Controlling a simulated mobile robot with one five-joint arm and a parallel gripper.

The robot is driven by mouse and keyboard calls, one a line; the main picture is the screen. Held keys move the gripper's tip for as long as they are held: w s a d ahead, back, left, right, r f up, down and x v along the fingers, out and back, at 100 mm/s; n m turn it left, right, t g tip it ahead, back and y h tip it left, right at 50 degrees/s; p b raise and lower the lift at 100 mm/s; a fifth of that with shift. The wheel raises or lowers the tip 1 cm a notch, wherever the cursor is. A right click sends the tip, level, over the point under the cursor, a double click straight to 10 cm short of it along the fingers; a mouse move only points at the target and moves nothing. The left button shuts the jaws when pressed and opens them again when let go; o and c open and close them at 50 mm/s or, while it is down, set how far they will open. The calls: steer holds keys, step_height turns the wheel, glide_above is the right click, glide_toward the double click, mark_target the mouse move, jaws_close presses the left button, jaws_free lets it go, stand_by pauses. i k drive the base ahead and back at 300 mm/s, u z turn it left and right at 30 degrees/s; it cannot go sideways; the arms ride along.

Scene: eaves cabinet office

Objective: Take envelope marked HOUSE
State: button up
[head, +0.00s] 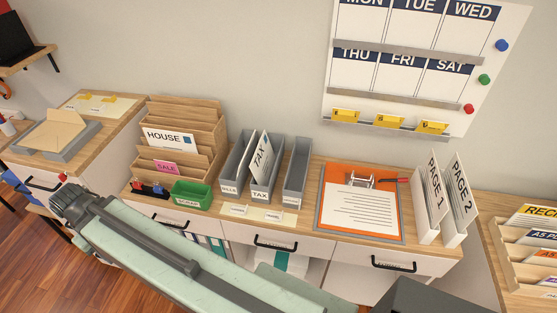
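The envelope marked HOUSE (168,138) is white with a blue square at its right end. It stands in an upper slot of the stepped wooden sorter (205,133), left of the middle of the head view. Its lower edge is hidden by the slot's front. A pink card marked SALE (166,168) stands in a lower slot of the same sorter. My mint-green arm crosses the lower part of the view in front of the desk, with its dark end to the left of and below the sorter. No gripper fingers show.
Further right are an orange clipboard (327,235) and PAGE cards (432,195). A grey tray (43,143) stands far left.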

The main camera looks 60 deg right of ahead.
mark_target(173, 141)
steer(key=z, duration=1.35)
steer(key=k, duration=1.3)
steer(key=u, duration=0.6)
steer(key=i, duration=1)
steer(key=u, duration=0.95)
steer(key=i, duration=1.55)
steer(key=z, duration=0.4)
